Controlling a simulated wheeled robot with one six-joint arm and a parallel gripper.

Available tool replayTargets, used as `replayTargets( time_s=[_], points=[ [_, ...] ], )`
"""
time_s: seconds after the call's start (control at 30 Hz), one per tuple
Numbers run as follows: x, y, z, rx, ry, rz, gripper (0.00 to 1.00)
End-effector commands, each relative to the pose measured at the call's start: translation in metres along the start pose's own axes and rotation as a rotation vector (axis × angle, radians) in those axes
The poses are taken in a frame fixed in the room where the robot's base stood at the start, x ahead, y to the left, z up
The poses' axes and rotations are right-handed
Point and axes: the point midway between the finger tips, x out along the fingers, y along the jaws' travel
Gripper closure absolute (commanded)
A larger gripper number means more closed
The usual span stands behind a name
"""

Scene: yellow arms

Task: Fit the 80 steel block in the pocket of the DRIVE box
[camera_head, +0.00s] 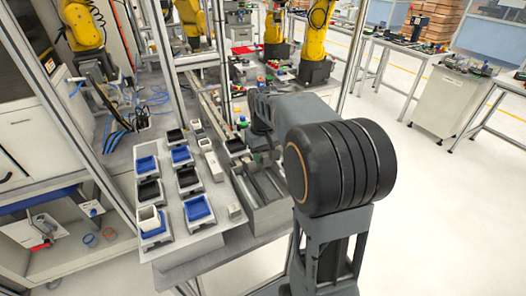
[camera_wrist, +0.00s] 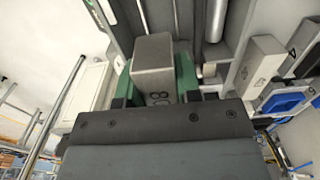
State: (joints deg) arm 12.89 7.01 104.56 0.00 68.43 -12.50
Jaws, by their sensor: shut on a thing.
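In the wrist view my gripper (camera_wrist: 155,86) is shut on a grey steel block (camera_wrist: 154,55) marked 80, which reads upside down. The block stands between the green finger pads, and its lower part is hidden by the gripper body. In the head view my arm covers the gripper and the block. Several small white boxes with blue or black pockets stand in rows on the grey table (camera_head: 185,262), such as a blue one (camera_head: 198,207) and a black one (camera_head: 149,190). No label is readable, so I cannot tell which is the DRIVE box.
A pale block stands in the front-left blue-pocketed box (camera_head: 150,217). Other pale blocks (camera_head: 212,165) stand right of the rows; one marked block (camera_wrist: 262,62) shows at right in the wrist view. A metal rail fixture (camera_head: 262,190) lies beside my arm.

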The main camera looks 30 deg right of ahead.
Motion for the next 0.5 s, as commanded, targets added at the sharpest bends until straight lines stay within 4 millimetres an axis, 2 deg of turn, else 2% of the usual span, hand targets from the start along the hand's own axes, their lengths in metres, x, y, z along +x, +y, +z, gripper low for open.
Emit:
replayTargets(
  time_s=[0.27,0.5],
  points=[
    [0.018,-0.004,-0.001,-0.008,0.001,0.000,1.00],
    [0.041,-0.003,0.000,-0.006,0.000,0.000,1.00]
  ],
)
